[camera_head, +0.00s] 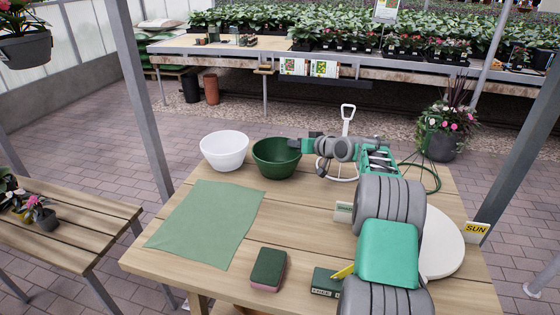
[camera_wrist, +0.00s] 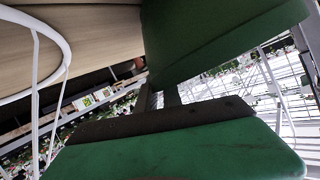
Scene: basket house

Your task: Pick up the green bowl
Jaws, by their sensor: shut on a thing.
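The dark green bowl (camera_head: 272,164) stands upright on the wooden table, just right of the white bowl (camera_head: 224,150). My gripper (camera_head: 298,145) reaches in from the right and is shut on the green bowl's right rim. In the wrist view the bowl's green wall (camera_wrist: 210,35) fills the upper right, close against the dark fingers (camera_wrist: 160,95). The exact finger contact is hard to see. I cannot tell any gap between the bowl and the table.
A green cloth (camera_head: 207,222) lies in front of the bowls. A sponge (camera_head: 268,270) is at the near edge. A white-handled tool (camera_head: 347,118) stands behind my arm. A round white board (camera_head: 440,243) and a SUN sign (camera_head: 477,232) are at the right.

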